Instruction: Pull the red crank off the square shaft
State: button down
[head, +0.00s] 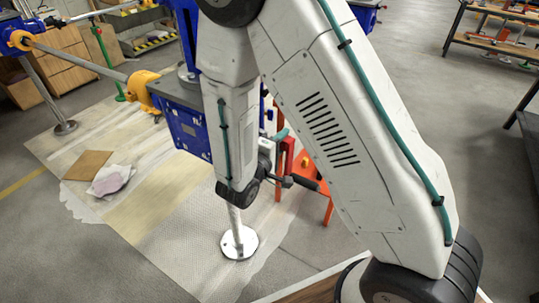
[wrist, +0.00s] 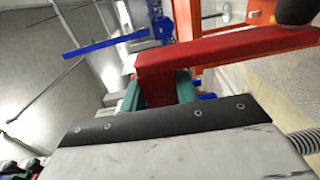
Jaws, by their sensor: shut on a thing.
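The red crank (wrist: 225,55) crosses the wrist view as a long flat arm, with its black handle (wrist: 296,10) at the upper right. My gripper (wrist: 160,88) has its teal fingers on both sides of the crank's hub end and is shut on it. In the head view the red crank (head: 287,158) hangs down beside my wrist, and its black handle (head: 305,183) points right. One teal finger of my gripper (head: 281,135) shows there at the crank's upper end. The square shaft is hidden in both views, so I cannot tell whether the crank sits on it.
An orange-red stand (head: 325,188) is close behind the crank. A blue jack body (head: 188,130) stands left of my arm, with a yellow fitting (head: 143,88) on a grey bar. A round steel foot (head: 238,243) rests on the floor mat.

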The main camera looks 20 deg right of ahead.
jog(key=shift+s+d, duration=0.1)
jog(key=shift+s, duration=0.05)
jog(key=s+d, duration=0.3)
jog(key=s, duration=0.2)
jog(key=shift+d, duration=0.3)
dwell(0.4)
